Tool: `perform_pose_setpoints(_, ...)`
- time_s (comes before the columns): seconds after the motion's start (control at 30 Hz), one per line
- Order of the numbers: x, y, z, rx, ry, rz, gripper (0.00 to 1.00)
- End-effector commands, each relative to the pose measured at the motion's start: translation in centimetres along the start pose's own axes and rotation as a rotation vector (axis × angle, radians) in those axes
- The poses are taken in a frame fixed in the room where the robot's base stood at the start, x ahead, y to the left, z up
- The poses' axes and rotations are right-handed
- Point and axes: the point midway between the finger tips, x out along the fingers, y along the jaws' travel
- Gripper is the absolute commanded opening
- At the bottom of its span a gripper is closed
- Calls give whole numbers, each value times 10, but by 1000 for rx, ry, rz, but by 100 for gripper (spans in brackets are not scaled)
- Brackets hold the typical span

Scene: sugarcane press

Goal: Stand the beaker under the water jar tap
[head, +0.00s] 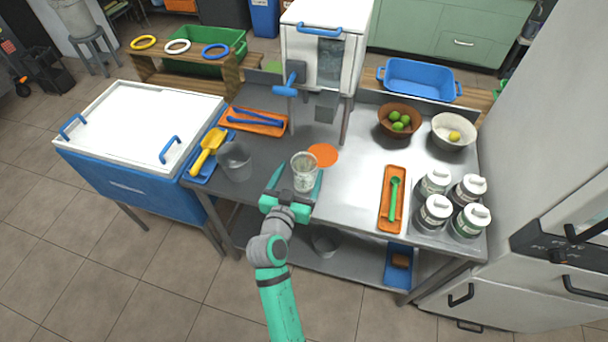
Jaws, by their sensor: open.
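A clear beaker (304,170) stands upright on the steel table (345,195), near its front edge. My gripper (296,181) is open at table height, with one finger on the left and one on the right of the beaker. I cannot tell whether either finger touches it. A pale jar (75,16) on a stool at the top left, cut by the picture edge, may be the water jar; no tap on it can be made out.
A grey cup (234,162) is to the left, beside a yellow scoop (207,150). An orange disc (322,155) lies just behind the beaker. Lidded jars (437,211) stand right.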

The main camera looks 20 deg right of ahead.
Motion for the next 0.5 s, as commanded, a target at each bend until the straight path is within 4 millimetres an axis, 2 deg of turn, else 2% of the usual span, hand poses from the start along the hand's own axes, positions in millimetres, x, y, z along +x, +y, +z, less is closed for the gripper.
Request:
perform_pose_setpoints(0.13, 22, 0, -1, -1, 1, 1, 78)
perform_pose_setpoints(0.37, 37, 1, 1, -1, 0, 0, 78)
perform_pose_setpoints(0.5, 54, 1, 3, -1, 0, 1, 78)
